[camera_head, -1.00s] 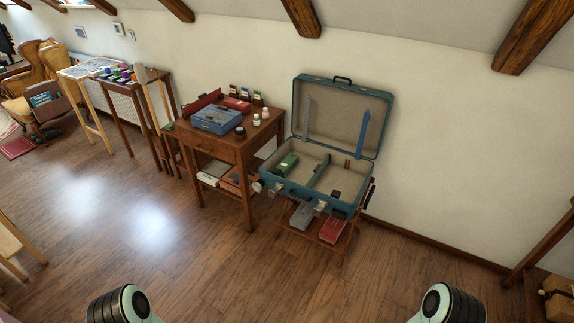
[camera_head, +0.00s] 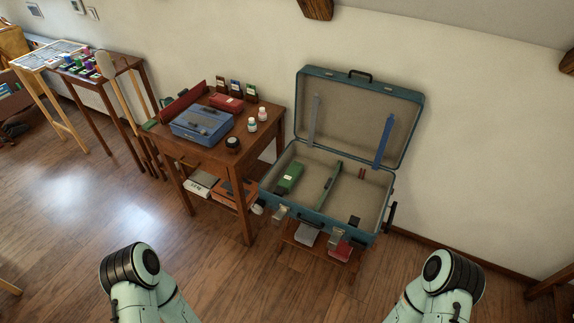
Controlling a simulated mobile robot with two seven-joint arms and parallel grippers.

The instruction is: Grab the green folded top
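A small green block-like item (camera_head: 289,178) lies in the left part of an open teal suitcase (camera_head: 318,222). It may be the green folded top, but it is too small to tell. A long, thin green piece (camera_head: 328,187) stands upright across the middle of the suitcase. Parts of both my arms show at the bottom edge, well in front of the suitcase and apart from it. Neither of my grippers is in view.
The suitcase rests on a low wooden stand, with a grey item (camera_head: 307,234) and a red item (camera_head: 340,248) below. Left of it is a wooden table (camera_head: 213,160) with a blue box (camera_head: 202,122), jars and bottles. The floor in front is clear.

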